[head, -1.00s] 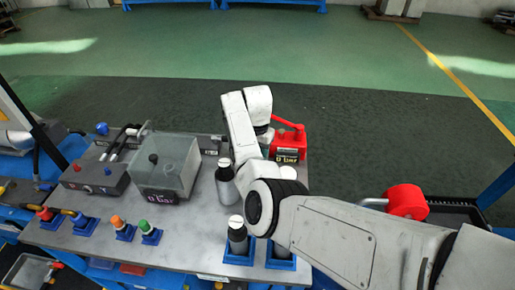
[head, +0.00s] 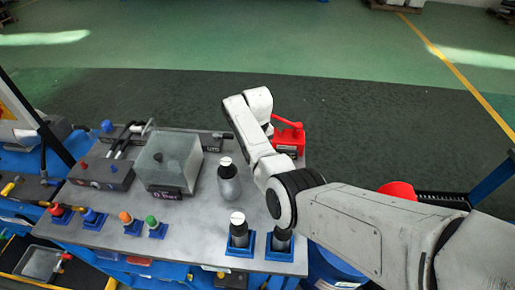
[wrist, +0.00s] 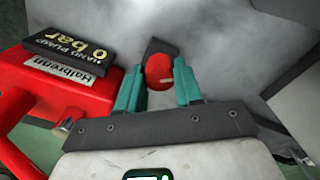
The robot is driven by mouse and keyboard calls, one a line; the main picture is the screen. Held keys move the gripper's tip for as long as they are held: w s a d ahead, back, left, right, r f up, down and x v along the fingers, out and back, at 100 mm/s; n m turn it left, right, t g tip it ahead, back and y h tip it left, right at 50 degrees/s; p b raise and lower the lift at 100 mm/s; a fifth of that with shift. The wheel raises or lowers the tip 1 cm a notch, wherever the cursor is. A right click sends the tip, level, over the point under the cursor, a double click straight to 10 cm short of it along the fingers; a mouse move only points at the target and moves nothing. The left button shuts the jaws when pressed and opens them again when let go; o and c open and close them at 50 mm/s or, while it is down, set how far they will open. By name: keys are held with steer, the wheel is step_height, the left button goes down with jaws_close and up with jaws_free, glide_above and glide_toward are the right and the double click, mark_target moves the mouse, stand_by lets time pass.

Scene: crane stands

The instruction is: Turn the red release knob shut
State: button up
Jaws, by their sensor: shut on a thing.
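The red release knob (wrist: 159,71) is round with a small pale mark, in the middle of the wrist view. My gripper (wrist: 160,88) has its two teal fingers on either side of the knob and is shut on it. A dark block shows just beyond the knob. The red hand pump (wrist: 60,105) is at the left of the wrist view, with a sign reading "HAND PUMP 0 bar" and a "Halbrenn" label. In the head view the red pump (head: 289,138) stands at the bench's back right corner. My arm hides the knob and fingers there.
The grey bench (head: 195,215) carries a clear box (head: 168,163), a grey bottle (head: 229,182), and two bottles in blue holders (head: 239,246) at the front. Several coloured knobs line the front left. A red object (head: 398,190) is partly behind my arm at right.

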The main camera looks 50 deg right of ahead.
steer(key=n+p, duration=0.1)
steer(key=n, duration=0.4)
steer(key=shift+w+r+n, duration=0.1)
steer(key=shift+n, duration=0.2)
steer(key=n, duration=0.5)
steer(key=shift+p, duration=0.35)
steer(key=o, duration=1)
steer(key=shift+o, duration=0.2)
step_height(320, 180, up, 11)
steer(key=shift+f, duration=0.2)
